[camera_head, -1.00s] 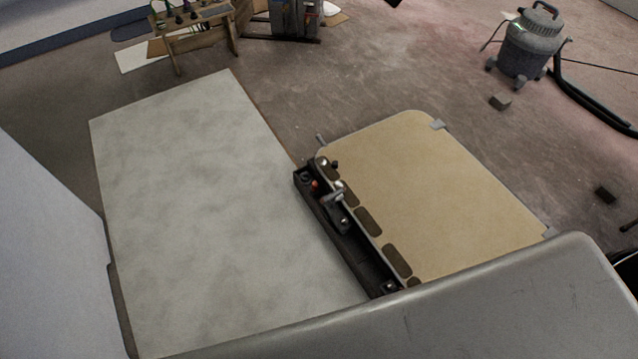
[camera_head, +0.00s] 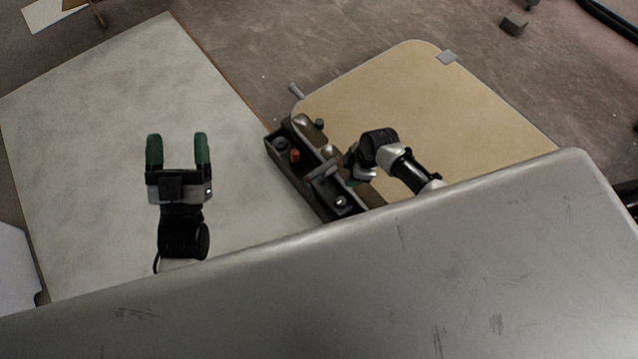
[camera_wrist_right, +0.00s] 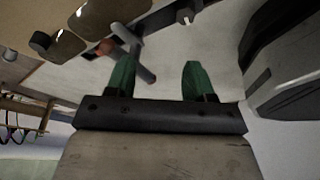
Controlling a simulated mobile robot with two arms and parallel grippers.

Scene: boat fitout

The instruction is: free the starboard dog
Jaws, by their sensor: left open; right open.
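A grey metal lever handle (camera_head: 320,169), which looks like a dog, stands at the dark rail (camera_head: 303,190) along the tan panel's edge. A red-orange knob (camera_head: 295,155) sits beside it. In the right wrist view the grey lever (camera_wrist_right: 131,50) is close to the left green finger, and the orange knob (camera_wrist_right: 106,46) is just beyond. I cannot tell whether finger and lever touch. My left gripper (camera_head: 178,148) is open and empty above the pale board.
The pale mottled board (camera_head: 110,110) fills the left and is bare. A large grey surface (camera_head: 400,280) covers the foreground. A small block (camera_head: 513,26) lies on the floor.

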